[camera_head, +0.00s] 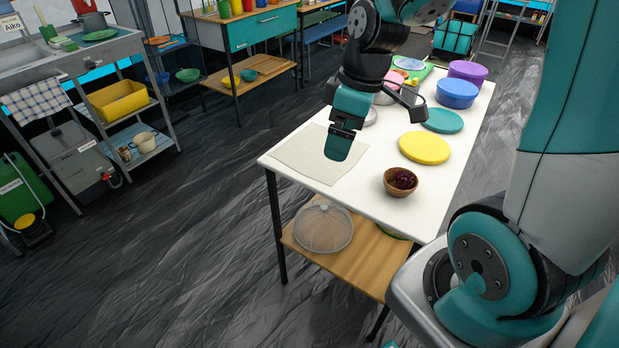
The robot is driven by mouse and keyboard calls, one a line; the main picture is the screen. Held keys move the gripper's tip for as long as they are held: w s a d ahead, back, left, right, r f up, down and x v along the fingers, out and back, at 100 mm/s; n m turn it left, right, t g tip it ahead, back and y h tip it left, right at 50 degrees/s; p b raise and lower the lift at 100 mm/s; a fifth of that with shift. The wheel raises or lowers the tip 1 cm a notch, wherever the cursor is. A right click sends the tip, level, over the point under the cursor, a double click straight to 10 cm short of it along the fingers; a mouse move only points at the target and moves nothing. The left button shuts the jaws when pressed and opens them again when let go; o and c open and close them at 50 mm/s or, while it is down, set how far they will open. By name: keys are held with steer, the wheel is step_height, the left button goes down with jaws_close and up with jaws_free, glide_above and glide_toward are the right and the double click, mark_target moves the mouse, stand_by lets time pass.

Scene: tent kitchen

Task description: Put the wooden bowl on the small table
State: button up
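A small wooden bowl (398,191) with dark purple contents stands upright near the front right edge of a long white-topped table (385,145). My gripper (340,143) is above the left part of this table, over a pale cloth, to the left of the bowl and apart from it. It points down, and only one teal finger shows clearly, so its opening cannot be told. No bowl shows in it. I cannot tell which table is the small table; a low wooden-shelved table with a teal drawer (262,30) stands at the back.
A pale cloth (318,155) lies left on the white top. A yellow disc (425,148), a teal disc (443,121), a blue container (457,93) and a purple container (467,71) lie behind the bowl. A mesh dome (323,228) sits on the lower shelf.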

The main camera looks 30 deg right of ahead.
steer(key=s+a+r+y, duration=0.1)
steer(key=s+a+r, duration=0.2)
steer(key=s+a, duration=0.3)
steer(key=s+a+r+g+y, duration=0.1)
steer(key=s+a+r, duration=0.2)
steer(key=s+a, duration=0.4)
steer(key=a, duration=0.3)
steer(key=shift+a+r+m, duration=0.2)
steer(key=shift+r+m, duration=0.1)
steer(key=shift+m, duration=0.1)
steer(key=shift+s, duration=0.1)
step_height(320, 180, up, 5)
steer(key=p, duration=0.4)
steer(key=shift+f+p, duration=0.15)
steer(key=shift+p, duration=0.25)
